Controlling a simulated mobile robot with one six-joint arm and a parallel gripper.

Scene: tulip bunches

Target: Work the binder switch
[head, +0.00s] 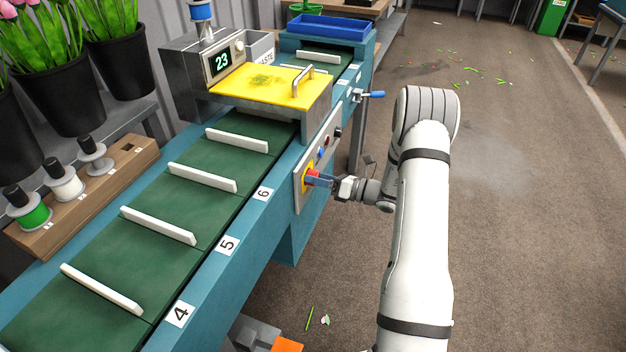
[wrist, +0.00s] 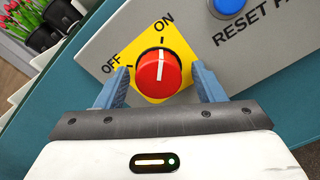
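The binder switch is a red round knob (wrist: 158,75) on a yellow plate (wrist: 178,48) marked OFF and ON. Its white pointer line lines up with the ON mark. In the head view the yellow plate (head: 306,182) shows on the grey panel at the conveyor's side. My gripper (wrist: 160,85) has its blue fingers on either side of the knob, with a small gap visible on each side, so it is open around it. In the head view my gripper (head: 320,179) hides most of the knob.
A blue RESET button (wrist: 228,5) sits beside the switch. The binder with a yellow cover (head: 270,85) and a display reading 23 (head: 222,60) stands over the green conveyor belt (head: 215,185). A blue-handled lever (head: 370,95) juts out farther along. The floor at right is open.

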